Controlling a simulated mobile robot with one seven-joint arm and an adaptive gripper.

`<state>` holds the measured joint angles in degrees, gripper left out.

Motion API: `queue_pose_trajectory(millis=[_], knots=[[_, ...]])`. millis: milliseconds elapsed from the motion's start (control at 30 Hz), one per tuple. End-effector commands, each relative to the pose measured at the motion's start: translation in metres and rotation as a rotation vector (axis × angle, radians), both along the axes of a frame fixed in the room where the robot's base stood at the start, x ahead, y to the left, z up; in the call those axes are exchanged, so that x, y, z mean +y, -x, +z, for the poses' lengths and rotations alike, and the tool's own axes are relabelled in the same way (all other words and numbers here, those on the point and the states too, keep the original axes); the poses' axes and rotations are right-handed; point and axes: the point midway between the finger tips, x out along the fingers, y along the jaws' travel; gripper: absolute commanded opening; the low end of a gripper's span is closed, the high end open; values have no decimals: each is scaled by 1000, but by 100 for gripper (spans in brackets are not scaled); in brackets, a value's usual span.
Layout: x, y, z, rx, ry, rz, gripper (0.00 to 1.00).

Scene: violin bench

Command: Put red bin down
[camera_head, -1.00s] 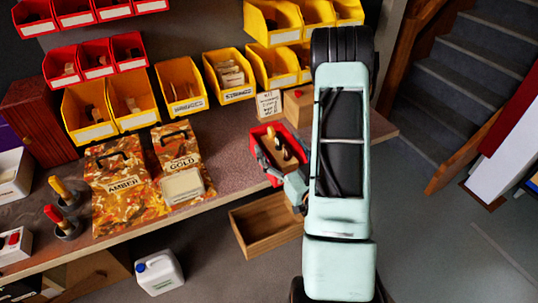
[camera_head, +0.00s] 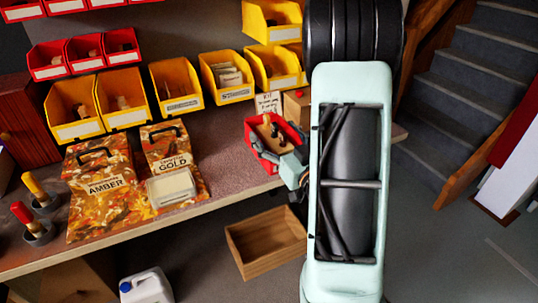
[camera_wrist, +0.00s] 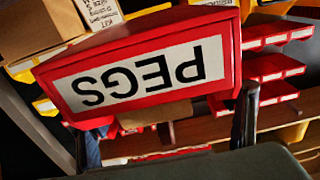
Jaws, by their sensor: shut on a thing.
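The red bin (camera_head: 252,150) is at the bench's front edge in the head view, left of my arm, with wooden pegs inside. In the wrist view the red bin (camera_wrist: 221,88) fills the upper middle, its white "PEGS" label upside down. My gripper (camera_head: 292,165) is at the bin's near right side in the head view. Its two dark fingers (camera_wrist: 165,135) show in the wrist view, one at each end of the bin's labelled front, and are shut on the bin. Whether the bin's base touches the bench is hidden.
The bench (camera_head: 228,150) has bare surface left of the bin. Amber (camera_head: 100,195) and gold (camera_head: 170,150) patterned cases stand farther left. Yellow bins (camera_head: 228,75) line the back. A cardboard box (camera_head: 296,105) and a kit card (camera_head: 268,103) stand behind. An open wooden crate (camera_head: 265,243) sits below the front edge.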

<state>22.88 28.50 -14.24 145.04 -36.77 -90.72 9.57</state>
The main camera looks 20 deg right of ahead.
Motion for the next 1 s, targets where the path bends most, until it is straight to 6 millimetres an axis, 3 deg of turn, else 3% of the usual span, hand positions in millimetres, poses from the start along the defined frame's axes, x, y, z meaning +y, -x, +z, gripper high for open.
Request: queue_pose_trajectory(millis=[133, 300, 633, 1000], knots=[[-1, -3, -2, -5, 2, -1, 46], [-6, -24, -10, -4, 0, 0, 46], [-13, -57, -52, -2, 0, 0, 46], [-17, -73, -77, -1, -1, -1, 46]])
